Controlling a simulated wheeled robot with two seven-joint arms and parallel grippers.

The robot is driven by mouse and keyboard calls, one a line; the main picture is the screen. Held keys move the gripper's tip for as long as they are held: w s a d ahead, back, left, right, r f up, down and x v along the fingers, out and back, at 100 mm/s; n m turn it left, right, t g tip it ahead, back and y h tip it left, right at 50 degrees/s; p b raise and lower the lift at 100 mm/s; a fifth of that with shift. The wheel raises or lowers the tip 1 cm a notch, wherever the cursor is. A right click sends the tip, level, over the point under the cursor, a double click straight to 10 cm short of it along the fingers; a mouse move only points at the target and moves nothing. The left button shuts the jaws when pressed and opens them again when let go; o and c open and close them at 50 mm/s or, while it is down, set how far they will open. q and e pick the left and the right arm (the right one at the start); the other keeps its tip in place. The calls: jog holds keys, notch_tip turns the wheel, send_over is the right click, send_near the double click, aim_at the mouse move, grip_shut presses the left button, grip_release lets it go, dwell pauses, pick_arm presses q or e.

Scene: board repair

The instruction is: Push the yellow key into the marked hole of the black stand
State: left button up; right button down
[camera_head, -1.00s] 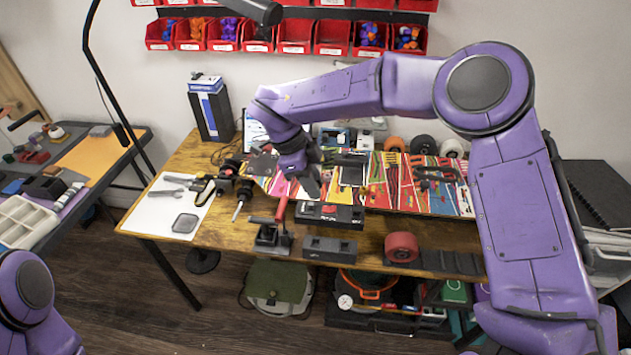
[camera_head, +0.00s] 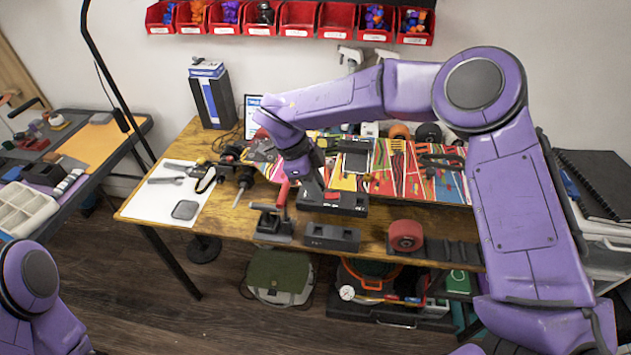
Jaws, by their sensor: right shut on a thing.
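My right arm reaches over the wooden workbench from the right. Its gripper (camera_head: 314,189) points down at the left end of a black block with a red part on top (camera_head: 346,205). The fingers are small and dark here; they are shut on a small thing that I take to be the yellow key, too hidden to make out. A second black block (camera_head: 332,238) with recesses lies in front. I cannot tell for certain which block is the black stand, and no marked hole can be made out. My left gripper is out of view; only part of that arm shows at lower left.
A small black device with a red lever (camera_head: 272,222) stands just left of the blocks. A red roll (camera_head: 406,235) lies to the right. A colourful mat with tools (camera_head: 440,187) covers the back. A white sheet (camera_head: 150,203) with tools lies on the left.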

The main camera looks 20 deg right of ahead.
jog(key=shift+f+b, duration=2.25)
jog(key=shift+f, duration=2.95)
jog(key=shift+f, duration=0.65)
jog(key=shift+f, duration=0.4)
jog(key=shift+f+p, duration=0.1)
jog(key=shift+p, duration=0.3)
jog(key=shift+f, duration=0.5)
